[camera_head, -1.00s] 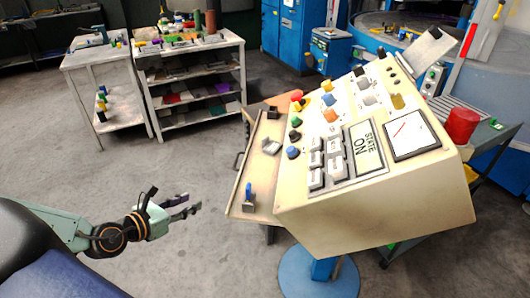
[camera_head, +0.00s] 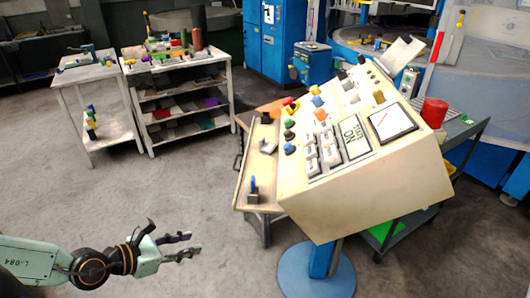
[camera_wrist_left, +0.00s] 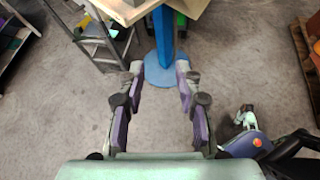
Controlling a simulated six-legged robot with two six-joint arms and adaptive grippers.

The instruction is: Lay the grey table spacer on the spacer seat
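My left gripper (camera_head: 192,245) is open and empty over the floor, left of the control console and apart from it. In the left wrist view its two fingers (camera_wrist_left: 158,85) stand apart with only floor and a blue post between them. A small pale grey piece (camera_head: 268,146) lies on the console's side shelf (camera_head: 243,172); I cannot tell whether it is the table spacer. A dark block with a blue upright (camera_head: 253,190) stands at the shelf's near end. I cannot make out the spacer seat. My right gripper does not show.
The cream console (camera_head: 335,205) stands on a blue post and round base (camera_head: 316,278). A white shelf unit (camera_head: 180,105) and a white table (camera_head: 85,100) stand at the back left. A green-grey cart (camera_head: 462,140) stands behind the console. The left floor is clear.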

